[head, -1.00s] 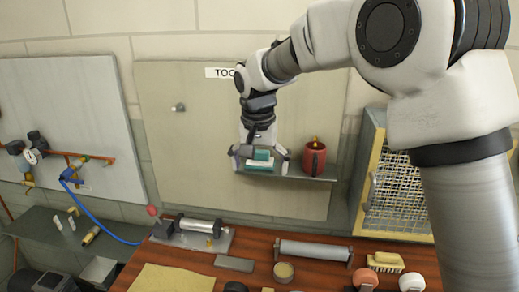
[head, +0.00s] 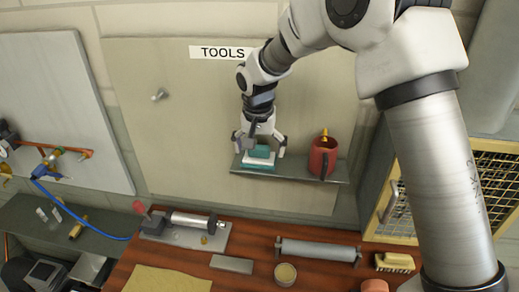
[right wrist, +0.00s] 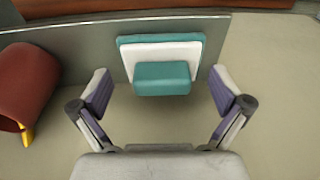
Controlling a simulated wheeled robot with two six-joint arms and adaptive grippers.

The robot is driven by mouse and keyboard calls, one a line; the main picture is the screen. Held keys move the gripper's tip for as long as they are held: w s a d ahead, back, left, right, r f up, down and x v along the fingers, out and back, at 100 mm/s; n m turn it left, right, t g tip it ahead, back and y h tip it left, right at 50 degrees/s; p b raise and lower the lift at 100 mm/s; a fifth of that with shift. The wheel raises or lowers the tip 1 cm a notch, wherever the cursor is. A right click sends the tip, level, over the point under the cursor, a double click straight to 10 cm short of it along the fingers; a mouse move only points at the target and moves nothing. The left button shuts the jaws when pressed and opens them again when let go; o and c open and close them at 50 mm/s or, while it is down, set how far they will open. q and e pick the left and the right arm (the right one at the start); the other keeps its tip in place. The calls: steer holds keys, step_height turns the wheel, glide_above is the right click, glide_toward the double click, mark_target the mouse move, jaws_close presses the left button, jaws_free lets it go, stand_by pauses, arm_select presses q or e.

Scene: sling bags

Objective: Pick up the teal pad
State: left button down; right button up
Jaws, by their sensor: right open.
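A small teal pad (head: 260,152) lies on top of a stack on the wall shelf. Under it are a white pad (head: 259,159) and a larger teal pad (head: 255,166). In the right wrist view the small teal pad (right wrist: 162,78) is centred between the fingers, with the white pad (right wrist: 130,58) and the larger teal pad (right wrist: 160,39) behind it. My right gripper (head: 260,145) is open and empty, pointing down over the stack. Its fingers (right wrist: 163,95) show a gap to the small pad on both sides. My left gripper is not in view.
The wooden bench (head: 255,245) below holds a roller, tins and a brush. A wire-front cabinet (head: 490,190) is at the right.

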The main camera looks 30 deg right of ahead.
steer(key=shift+w+d+f, duration=0.3)
steer(key=shift+w+f, duration=0.25)
steer(key=shift+f, duration=0.05)
steer(key=shift+s+a+r, duration=0.4)
steer(key=shift+s, duration=0.1)
steer(key=c, duration=1.2)
steer(key=shift+s, duration=0.1)
steer(key=shift+c, duration=1.4)
